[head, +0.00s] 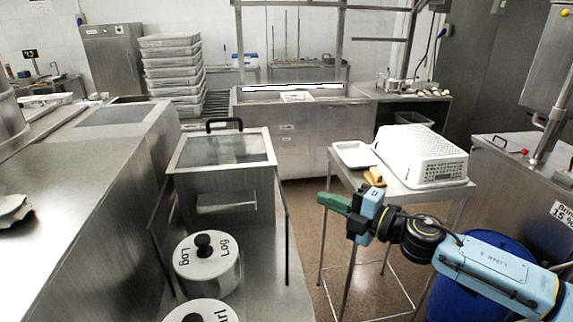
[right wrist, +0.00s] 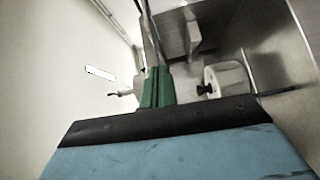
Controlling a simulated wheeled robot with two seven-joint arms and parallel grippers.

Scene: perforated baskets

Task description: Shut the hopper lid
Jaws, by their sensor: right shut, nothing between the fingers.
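The hopper (head: 232,205) is a steel box left of centre in the head view. A steel-framed lid with a glass pane (head: 222,150) is at its top, with a black handle (head: 224,123) along the far edge. I cannot tell exactly how far the lid stands from the rim. My right gripper (head: 328,202) has green fingers, shut and empty, pointing left, to the right of the hopper and apart from it. The fingers also show shut in the right wrist view (right wrist: 157,88). My left gripper is not in view.
Lidded pots (head: 207,262) stand in front of the hopper. Thin dark uprights (head: 284,235) flank it. A small table right of it holds a white perforated basket (head: 425,155), a white tray (head: 354,154) and yellow blocks (head: 374,177). A steel counter (head: 75,190) fills the left.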

